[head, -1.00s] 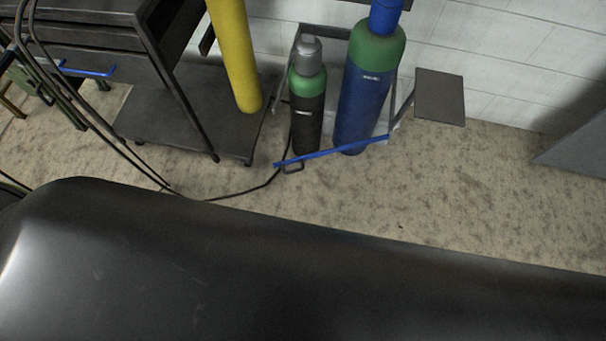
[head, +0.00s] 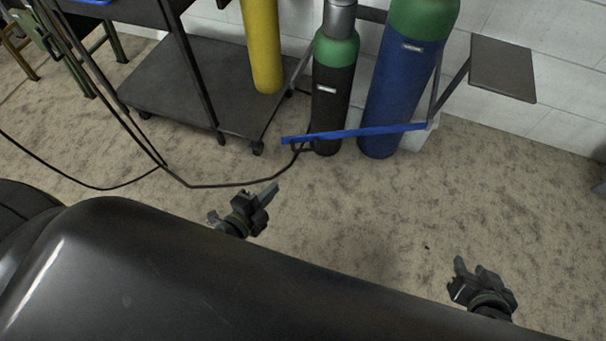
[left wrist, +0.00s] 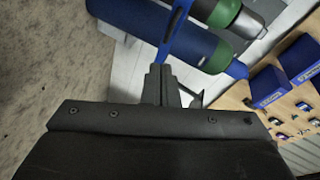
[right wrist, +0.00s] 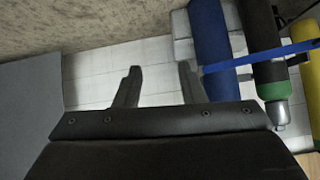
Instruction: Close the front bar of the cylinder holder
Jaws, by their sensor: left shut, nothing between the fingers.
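The blue front bar (head: 355,133) of the holder runs low across the front of two cylinders. Its right end meets the grey frame; I cannot tell whether its left end is latched. The black cylinder (head: 329,100) has a green shoulder and grey cap; the blue cylinder (head: 398,90) stands to its right. My left gripper (head: 270,192) is shut and empty, in front of the bar and apart from it. The bar also shows in the left wrist view (left wrist: 174,32). My right gripper (head: 472,265) is open and empty, farther right. The bar shows in the right wrist view (right wrist: 262,57).
Dark hoses (head: 215,185) trail on the floor. A grey plate (head: 503,68) juts out at the right by the white wall. The floor in front is clear.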

